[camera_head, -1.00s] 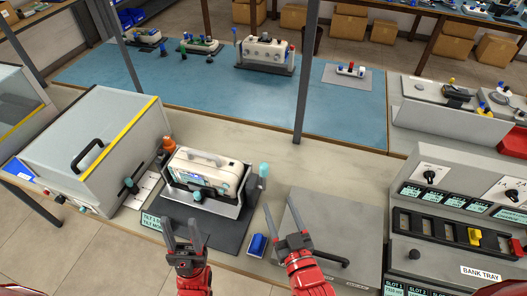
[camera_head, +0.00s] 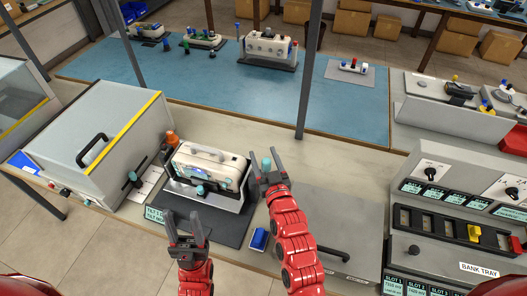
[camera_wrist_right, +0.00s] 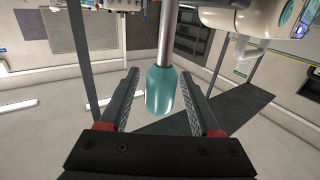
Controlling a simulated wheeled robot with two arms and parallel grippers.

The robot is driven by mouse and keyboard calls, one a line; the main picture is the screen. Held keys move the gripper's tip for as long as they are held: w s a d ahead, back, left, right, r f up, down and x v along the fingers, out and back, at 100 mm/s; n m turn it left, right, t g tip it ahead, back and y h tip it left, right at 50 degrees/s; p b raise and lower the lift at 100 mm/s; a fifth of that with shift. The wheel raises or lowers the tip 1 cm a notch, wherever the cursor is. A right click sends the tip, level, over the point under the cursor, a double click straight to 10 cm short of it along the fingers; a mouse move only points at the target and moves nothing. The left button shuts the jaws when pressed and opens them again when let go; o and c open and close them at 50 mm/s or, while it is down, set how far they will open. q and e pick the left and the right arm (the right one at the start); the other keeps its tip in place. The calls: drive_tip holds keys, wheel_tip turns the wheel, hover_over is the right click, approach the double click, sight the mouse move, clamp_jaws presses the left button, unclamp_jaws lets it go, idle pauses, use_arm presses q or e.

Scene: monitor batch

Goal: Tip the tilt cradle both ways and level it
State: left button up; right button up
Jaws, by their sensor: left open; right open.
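The tilt cradle (camera_head: 212,201) stands on a dark mat (camera_head: 222,231) at the middle left of the bench, with a white device (camera_head: 210,165) seated in it. A teal knob (camera_head: 267,165) on the cradle's right side sits between the fingers of my right gripper (camera_head: 268,174). The right wrist view shows the teal knob (camera_wrist_right: 160,91) on its metal rod, between the two open fingers (camera_wrist_right: 162,100). I cannot tell whether they touch it. My left gripper (camera_head: 186,228) is open and empty, in front of the cradle over the mat's front area.
A grey box with a black handle (camera_head: 90,152) stands left of the cradle. An orange-topped item (camera_head: 171,139) is close behind it. The bank tray unit (camera_head: 460,220) is at the right. A dark post (camera_head: 310,75) rises behind.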

drive_tip(key=shift+w+a, duration=0.1)
drive_tip(key=shift+w, duration=0.25)
clamp_jaws()
idle(1.3)
